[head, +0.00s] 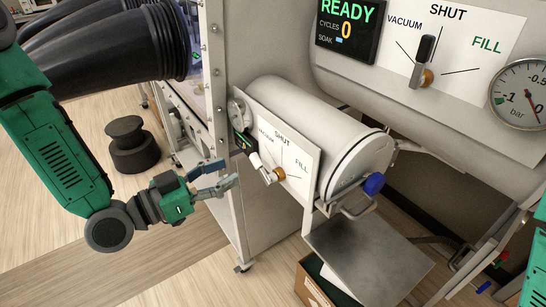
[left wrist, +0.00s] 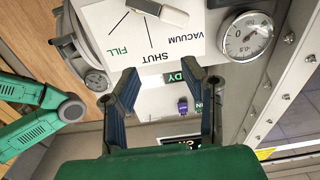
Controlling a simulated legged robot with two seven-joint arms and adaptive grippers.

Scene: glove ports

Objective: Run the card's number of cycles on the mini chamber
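The mini chamber (head: 310,115) is a white cylinder with a blue knob (head: 374,184) at its near end. Its panel (head: 302,185) is marked VACUUM, SHUT and FILL and bears a white lever (head: 260,164) with a brass part; the lever leans up-left, toward the VACUUM side. In the left wrist view the panel (left wrist: 110,20) appears upside down, with a round gauge (left wrist: 247,37) beside it. My left gripper (head: 231,172) is open and empty, left of the lever and apart from it. My right gripper is out of view. No card can be made out.
Above, a display (head: 350,25) reads READY, CYCLES 0. A larger lever (head: 425,60) points to SHUT beside a bar gauge (head: 522,95). A metal shelf (head: 370,260) and cardboard box (head: 312,287) sit below the chamber. Black glove sleeves (head: 100,50) project at upper left.

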